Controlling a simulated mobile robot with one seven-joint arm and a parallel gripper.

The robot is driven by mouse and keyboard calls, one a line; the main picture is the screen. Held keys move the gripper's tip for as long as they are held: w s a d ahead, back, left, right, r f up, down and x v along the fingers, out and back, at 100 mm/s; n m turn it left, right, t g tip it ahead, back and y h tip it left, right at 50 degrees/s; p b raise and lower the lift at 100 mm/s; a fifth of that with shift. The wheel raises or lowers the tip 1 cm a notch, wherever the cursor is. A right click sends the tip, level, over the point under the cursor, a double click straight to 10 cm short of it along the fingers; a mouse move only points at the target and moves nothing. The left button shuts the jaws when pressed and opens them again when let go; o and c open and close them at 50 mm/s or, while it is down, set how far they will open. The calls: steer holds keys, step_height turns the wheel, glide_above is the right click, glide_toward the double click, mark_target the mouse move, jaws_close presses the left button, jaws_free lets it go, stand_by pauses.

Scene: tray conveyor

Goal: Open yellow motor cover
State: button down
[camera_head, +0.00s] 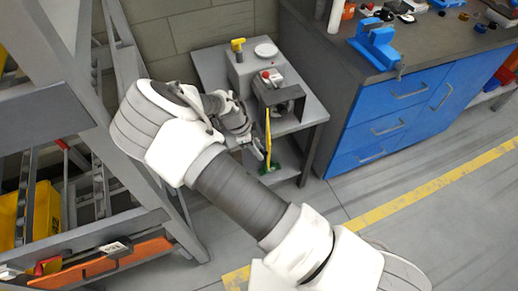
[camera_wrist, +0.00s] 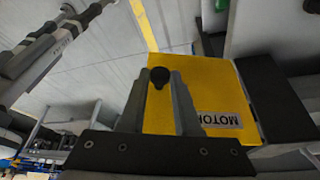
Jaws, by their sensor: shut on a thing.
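The yellow motor cover (camera_wrist: 218,88) fills the middle of the wrist view, with a "MOTOR" label only partly readable and a black knob (camera_wrist: 160,77). My gripper (camera_wrist: 161,80) has its two grey fingers on either side of the knob and is shut on it. In the head view the cover (camera_head: 268,130) shows as a thin yellow strip, nearly edge-on, at the front left of a dark box-shaped housing (camera_head: 291,93). My gripper (camera_head: 259,152) is at the cover's left side there; its fingertips are too small to make out.
The housing stands on a grey stand (camera_head: 313,112) with a red button (camera_head: 266,74), a yellow handle (camera_head: 238,45) and a white disc (camera_head: 266,51). A blue-drawer workbench (camera_head: 390,115) is close on the right. A grey rack (camera_head: 60,130) stands left.

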steer(key=c, duration=0.6)
jaws_free()
steer(key=p+v, duration=0.1)
steer(key=v, duration=1.6)
steer(key=shift+a+r, duration=0.1)
steer(key=shift+r, duration=0.15)
